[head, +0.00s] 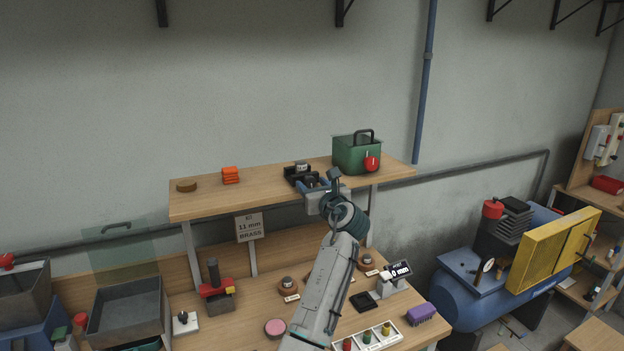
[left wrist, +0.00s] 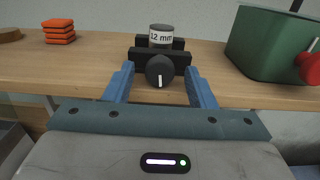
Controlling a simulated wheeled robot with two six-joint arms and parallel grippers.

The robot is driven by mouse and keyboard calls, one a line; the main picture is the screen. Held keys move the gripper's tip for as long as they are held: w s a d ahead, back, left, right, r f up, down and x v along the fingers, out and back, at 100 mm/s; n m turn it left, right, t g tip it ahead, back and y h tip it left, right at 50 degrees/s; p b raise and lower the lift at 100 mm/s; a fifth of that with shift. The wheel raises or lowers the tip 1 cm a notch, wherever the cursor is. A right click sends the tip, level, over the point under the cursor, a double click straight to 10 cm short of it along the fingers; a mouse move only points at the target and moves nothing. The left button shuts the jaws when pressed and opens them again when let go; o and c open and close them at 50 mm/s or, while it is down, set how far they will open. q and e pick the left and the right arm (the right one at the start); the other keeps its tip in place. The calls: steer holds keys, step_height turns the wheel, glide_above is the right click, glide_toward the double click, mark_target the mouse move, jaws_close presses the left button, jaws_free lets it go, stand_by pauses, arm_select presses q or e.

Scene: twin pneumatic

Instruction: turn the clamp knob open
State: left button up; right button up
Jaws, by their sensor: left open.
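The black clamp (head: 296,173) stands on the raised wooden shelf, holding a grey cylinder (left wrist: 161,33) with a white "12 mm" label. Its round black clamp knob (left wrist: 160,71) faces me at the front in the left wrist view, its white mark about upright. My left gripper (head: 323,182) is at the shelf's front edge before the clamp. Its blue fingers (left wrist: 160,84) are open, one on each side of the knob, with visible gaps. I cannot tell how deep the tips reach. In the head view the knob is largely hidden by the gripper. My right gripper is not in view.
On the shelf (head: 240,197), a green bin (head: 346,155) with a red round part stands right of the clamp. Orange blocks (head: 230,175) and a brown disc (head: 187,185) lie to the left. The bench below holds a grey tray (head: 126,312) and several small parts.

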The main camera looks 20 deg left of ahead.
arm_select(q)
steer(key=shift+w+a, duration=0.3)
steer(key=shift+a, duration=0.05)
steer(key=shift+c, duration=0.2)
steer(key=c, duration=0.9)
steer(key=shift+n+b, duration=0.4)
steer(key=shift+n, duration=1)
steer(key=shift+c, duration=0.2)
steer(key=o, duration=1)
steer(key=shift+d+f, duration=0.1)
steer(key=shift+d, duration=0.05)
